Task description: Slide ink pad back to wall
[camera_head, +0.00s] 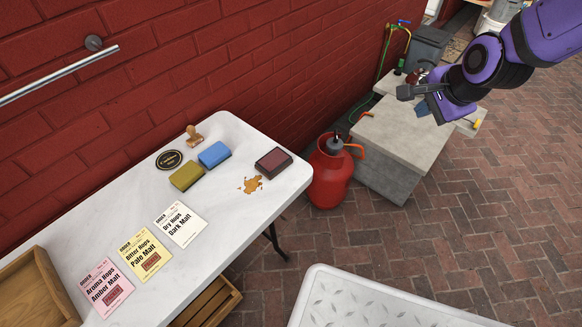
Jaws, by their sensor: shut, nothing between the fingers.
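The ink pad (273,163), a dark block with a maroon top, lies flat on the white table (225,215), near its right end. It is apart from the red brick wall (150,85), with a strip of bare tabletop between them. My gripper (414,101) is at the upper right, in the air in front of the concrete blocks, well to the right of the table. It is shut and empty, and touches nothing that I can see.
A blue block (214,154), an olive block (187,176), a wooden stamp (194,137), a black oval badge (169,159) and order cards (180,224) share the table. A red tank (331,175) stands beyond its right end.

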